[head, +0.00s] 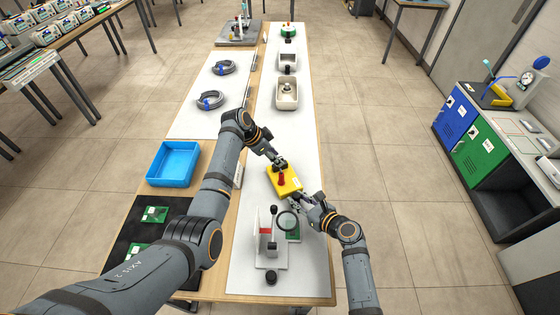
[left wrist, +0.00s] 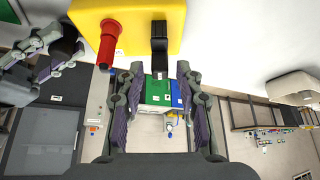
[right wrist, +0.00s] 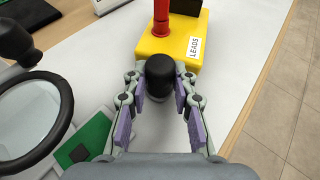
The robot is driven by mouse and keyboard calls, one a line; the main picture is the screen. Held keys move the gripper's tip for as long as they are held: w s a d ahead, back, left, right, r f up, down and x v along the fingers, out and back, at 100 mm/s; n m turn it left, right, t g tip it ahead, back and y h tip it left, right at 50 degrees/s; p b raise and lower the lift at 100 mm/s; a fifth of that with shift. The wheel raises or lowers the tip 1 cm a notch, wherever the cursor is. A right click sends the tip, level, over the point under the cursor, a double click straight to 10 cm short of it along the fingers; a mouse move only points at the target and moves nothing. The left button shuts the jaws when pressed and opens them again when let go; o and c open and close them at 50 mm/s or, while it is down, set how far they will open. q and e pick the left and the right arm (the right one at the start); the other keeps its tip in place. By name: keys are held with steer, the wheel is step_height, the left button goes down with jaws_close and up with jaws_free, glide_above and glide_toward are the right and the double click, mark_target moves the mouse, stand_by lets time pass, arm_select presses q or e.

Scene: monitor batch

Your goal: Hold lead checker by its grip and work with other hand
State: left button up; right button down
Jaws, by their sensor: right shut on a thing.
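The lead checker (head: 292,188) is a yellow box on the white bench top, with a red post (right wrist: 161,18) and a "LEADS" label. Its black grip (left wrist: 159,40) shows in the left wrist view. My left gripper (head: 280,163) is at the box's far side. Its fingers (left wrist: 157,72) are apart, with the end of the grip just between their tips. My right gripper (head: 296,201) is at the near side, shut on a black-capped piece (right wrist: 160,70) close to the box. Whether that piece touches the box I cannot tell.
A blue tray (head: 173,164) is at left. Beige bins (head: 287,93) stand further back. The white bench between bins and checker is clear.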

arm_select(q)
steer(key=shift+x, duration=1.1)
steer(key=shift+c, duration=0.3)
jaws_close()
